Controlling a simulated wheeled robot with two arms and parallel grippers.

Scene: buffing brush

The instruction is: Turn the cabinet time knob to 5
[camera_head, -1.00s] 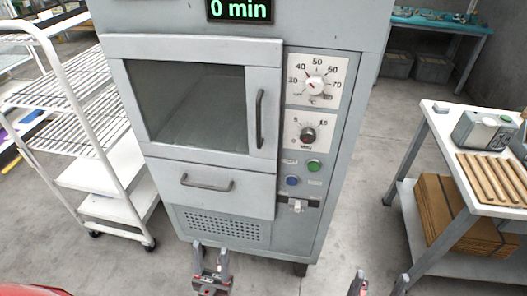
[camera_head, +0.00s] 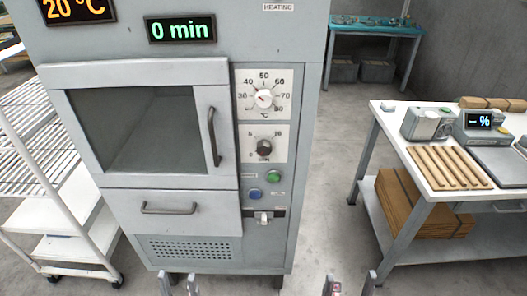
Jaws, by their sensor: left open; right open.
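The grey cabinet (camera_head: 305,150) stands in the middle with its door and drawer shut. The pointer on the time knob is too small to read surely. The time display (camera_head: 181,29) reads 0 min. My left gripper (camera_head: 179,284) is open and empty at the bottom edge, in front of the cabinet's foot. My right gripper (camera_head: 349,284) is open and empty at the bottom, right of the cabinet. Both are well below the knob and apart from it.
A green button (camera_head: 274,177) and a blue button (camera_head: 255,193) sit below the time dial. A white rack trolley (camera_head: 75,245) stands at left. A table (camera_head: 390,118) with wooden sticks and devices stands at right. The floor between cabinet and table is clear.

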